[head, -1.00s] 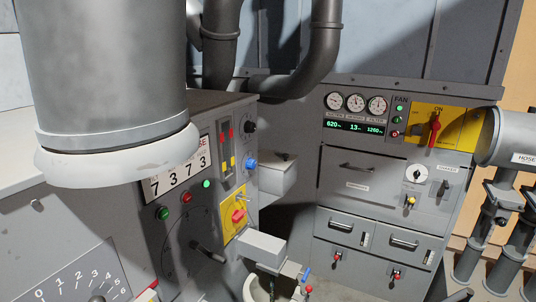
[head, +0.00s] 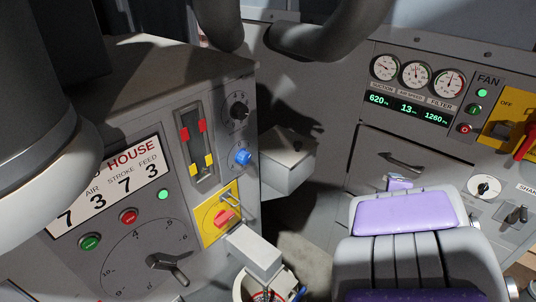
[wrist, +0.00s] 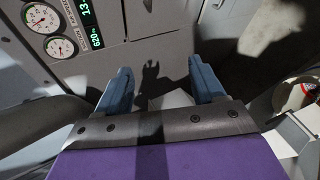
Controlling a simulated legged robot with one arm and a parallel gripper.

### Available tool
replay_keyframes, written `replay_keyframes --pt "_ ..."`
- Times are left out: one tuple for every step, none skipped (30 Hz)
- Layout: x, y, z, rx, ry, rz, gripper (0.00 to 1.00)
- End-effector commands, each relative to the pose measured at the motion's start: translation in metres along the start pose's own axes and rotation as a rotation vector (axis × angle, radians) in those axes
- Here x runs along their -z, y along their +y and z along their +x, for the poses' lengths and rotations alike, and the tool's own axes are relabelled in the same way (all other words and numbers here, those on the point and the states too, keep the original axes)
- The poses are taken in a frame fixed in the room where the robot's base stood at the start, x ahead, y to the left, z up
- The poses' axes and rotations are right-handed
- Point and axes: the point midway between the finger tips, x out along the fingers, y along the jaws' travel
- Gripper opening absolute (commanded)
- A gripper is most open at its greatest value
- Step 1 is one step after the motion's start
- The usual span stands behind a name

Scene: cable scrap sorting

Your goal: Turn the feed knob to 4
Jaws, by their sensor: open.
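The display panel (head: 110,185) headed HOUSE shows 7 3 7 3, with a 3 under FEED. A small black knob (head: 238,110) with a numbered scale sits high on the same grey cabinet. A larger dial with a black handle (head: 165,265) sits below the display. No label that I can read says which is the feed knob. My gripper (wrist: 160,88) is open and empty in the wrist view, its two blue fingers apart. In the head view it is at the right, in front of the gauge cabinet and apart from the knobs; its fingers are mostly hidden.
A blue knob (head: 242,157), slide levers (head: 196,150) and a red switch on a yellow plate (head: 222,217) crowd the cabinet beside the small knob. A grey box (head: 290,160) juts out between the cabinets. A grey block (head: 255,250) stands before the yellow plate.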

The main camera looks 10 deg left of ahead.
Motion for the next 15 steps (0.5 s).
replay_keyframes --pt "0.012 0.010 0.009 -0.044 0.052 -0.099 0.69" --pt "0.020 0.015 0.015 -0.075 0.087 -0.157 0.69" --pt "0.031 0.020 0.021 -0.116 0.137 -0.234 0.69" --pt "0.040 0.023 0.026 -0.147 0.174 -0.290 0.69" --pt "0.049 0.026 0.029 -0.181 0.213 -0.345 0.69" --pt "0.062 0.029 0.032 -0.227 0.266 -0.415 0.69" --pt "0.072 0.029 0.035 -0.261 0.307 -0.463 0.69" --pt "0.082 0.029 0.036 -0.294 0.347 -0.511 0.69" --pt "0.097 0.029 0.036 -0.344 0.402 -0.574 0.69" --pt "0.107 0.028 0.035 -0.382 0.444 -0.616 0.69" --pt "0.118 0.026 0.033 -0.423 0.488 -0.655 0.69" --pt "0.133 0.023 0.030 -0.476 0.544 -0.704 0.69" --pt "0.143 0.020 0.026 -0.517 0.586 -0.739 0.69" --pt "0.153 0.018 0.022 -0.559 0.624 -0.768 0.69" --pt "0.166 0.013 0.015 -0.613 0.676 -0.800 0.69"
